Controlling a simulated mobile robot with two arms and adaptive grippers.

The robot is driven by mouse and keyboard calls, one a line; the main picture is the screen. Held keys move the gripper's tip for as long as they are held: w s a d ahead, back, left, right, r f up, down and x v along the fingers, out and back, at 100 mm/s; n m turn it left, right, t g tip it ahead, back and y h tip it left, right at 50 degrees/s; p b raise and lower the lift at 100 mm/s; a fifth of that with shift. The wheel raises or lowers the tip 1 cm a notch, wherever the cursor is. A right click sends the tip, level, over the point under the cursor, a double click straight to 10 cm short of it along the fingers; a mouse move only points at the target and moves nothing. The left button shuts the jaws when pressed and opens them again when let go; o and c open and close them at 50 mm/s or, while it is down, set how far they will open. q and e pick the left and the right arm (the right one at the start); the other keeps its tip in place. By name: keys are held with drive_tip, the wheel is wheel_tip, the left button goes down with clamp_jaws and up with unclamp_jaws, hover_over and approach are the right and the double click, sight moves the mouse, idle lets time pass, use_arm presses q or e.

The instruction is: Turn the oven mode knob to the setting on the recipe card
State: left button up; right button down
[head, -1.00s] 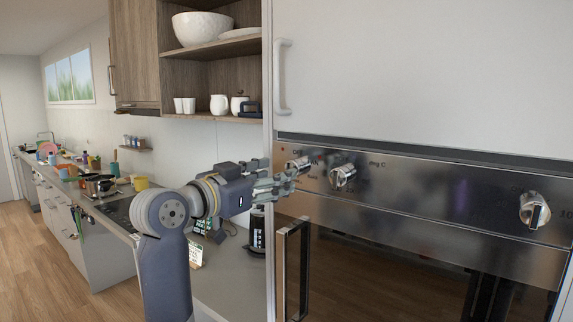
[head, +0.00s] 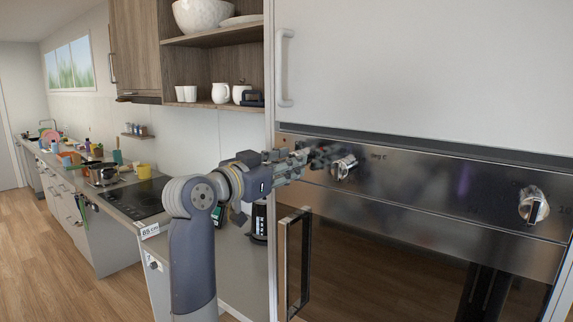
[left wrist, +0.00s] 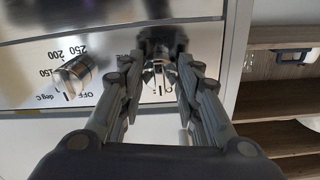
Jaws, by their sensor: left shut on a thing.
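My left gripper (head: 322,156) reaches in from the left to the left end of the oven panel (head: 430,190). In the left wrist view its fingers (left wrist: 158,80) are closed in on the oven mode knob (left wrist: 157,76), a shiny metal knob partly hidden between them. In the head view the gripper covers that knob and its markings, so its setting cannot be read. The temperature knob (head: 343,167) is just to the right; it also shows in the left wrist view (left wrist: 76,70) beside numbers and OFF. No legible recipe card shows; a dark card (head: 219,214) is partly behind my arm.
A third knob (head: 533,205) is at the panel's right. The oven door handle (head: 292,262) stands out below my gripper. A white cabinet door (head: 430,70) is above. Shelves (head: 215,106) with white crockery are behind my arm. A cooktop (head: 140,198) is at left.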

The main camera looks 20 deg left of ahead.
use_arm(q)
drive_tip(key=shift+f+m, duration=0.1)
drive_tip(key=shift+m, duration=0.2)
drive_tip(key=shift+m+y+p, duration=0.3)
drive_tip(key=shift+m+p, duration=4.9)
drive_tip(key=shift+m, duration=6.2)
drive_tip(key=o, duration=1.1)
drive_tip(key=shift+r, duration=0.2)
